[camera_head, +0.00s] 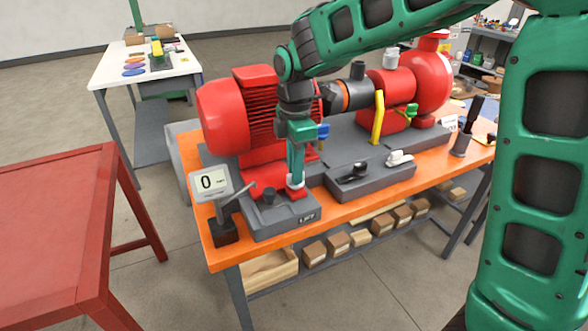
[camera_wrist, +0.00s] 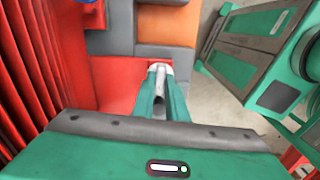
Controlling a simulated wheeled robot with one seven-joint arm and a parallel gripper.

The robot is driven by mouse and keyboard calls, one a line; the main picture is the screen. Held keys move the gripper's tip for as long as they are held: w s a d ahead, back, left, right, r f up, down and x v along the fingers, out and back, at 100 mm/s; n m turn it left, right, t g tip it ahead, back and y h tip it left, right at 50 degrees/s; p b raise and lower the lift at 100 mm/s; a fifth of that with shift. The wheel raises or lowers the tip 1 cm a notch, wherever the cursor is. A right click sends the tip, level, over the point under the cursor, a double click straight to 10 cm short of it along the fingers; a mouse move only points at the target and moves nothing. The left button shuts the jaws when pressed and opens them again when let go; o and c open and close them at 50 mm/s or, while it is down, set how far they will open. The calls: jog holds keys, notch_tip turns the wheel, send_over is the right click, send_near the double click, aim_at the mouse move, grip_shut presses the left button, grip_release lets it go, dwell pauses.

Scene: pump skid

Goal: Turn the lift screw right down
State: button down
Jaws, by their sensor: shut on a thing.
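My gripper (camera_head: 295,183) points down in front of the red motor (camera_head: 256,112), at the grey block marked LIFT (camera_head: 283,220). Its white-tipped fingers are close together over the red motor foot. In the wrist view my gripper (camera_wrist: 160,70) is shut on a small grey upright piece between the fingertips, which appears to be the lift screw. The fingers hide most of it, so I cannot tell how far down it sits.
A display reading 0 (camera_head: 210,182) stands at the bench's left corner. A grey tray (camera_head: 372,182) with a black and a white tool lies to the right. A yellow lever (camera_head: 378,118) rises behind it. A red table (camera_head: 60,220) stands left, across a floor gap.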

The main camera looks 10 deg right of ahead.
jog(key=shift+w+d+r+n, duration=0.15)
jog(key=shift+w+n, duration=0.1)
jog(key=shift+n, duration=0.35)
jog(key=c, duration=1.9)
grip_release()
jog(key=shift+o, duration=0.7)
jog(key=shift+s, duration=0.1)
notch_tip(320, 180, up, 10)
jog(key=shift+r, duration=0.25)
